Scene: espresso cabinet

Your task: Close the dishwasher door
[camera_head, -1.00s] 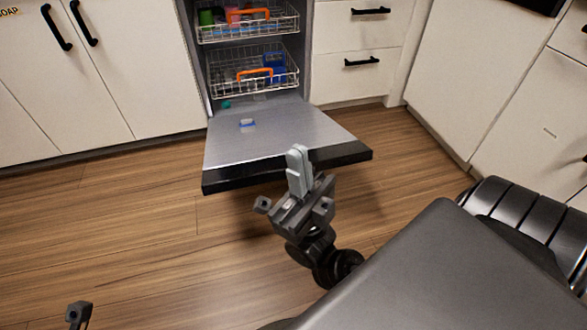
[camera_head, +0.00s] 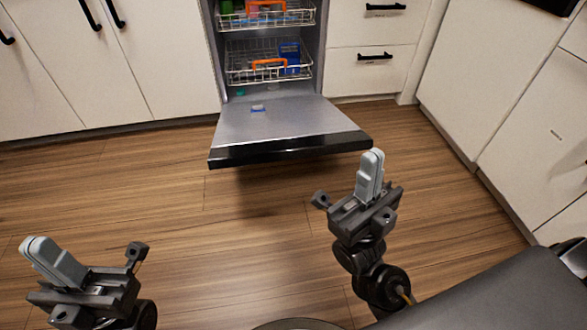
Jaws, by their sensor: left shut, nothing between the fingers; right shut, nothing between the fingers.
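The dishwasher door (camera_head: 290,118) is folded down, its inner grey face up and its black front edge toward me. It looks close to level, above the wooden floor. My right gripper (camera_head: 370,168) is shut and empty, just in front of the door's right front corner in the picture; I cannot tell whether it touches. My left gripper (camera_head: 48,258) is shut and empty at the lower left, well away from the door. A small blue-and-white item (camera_head: 258,108) lies on the door's inner face.
Inside the dishwasher, a lower rack (camera_head: 240,70) and an upper rack (camera_head: 235,20) hold coloured items. White cabinets (camera_head: 60,60) stand to the left, drawers (camera_head: 375,72) to the right. The wooden floor (camera_head: 220,225) before the door is clear.

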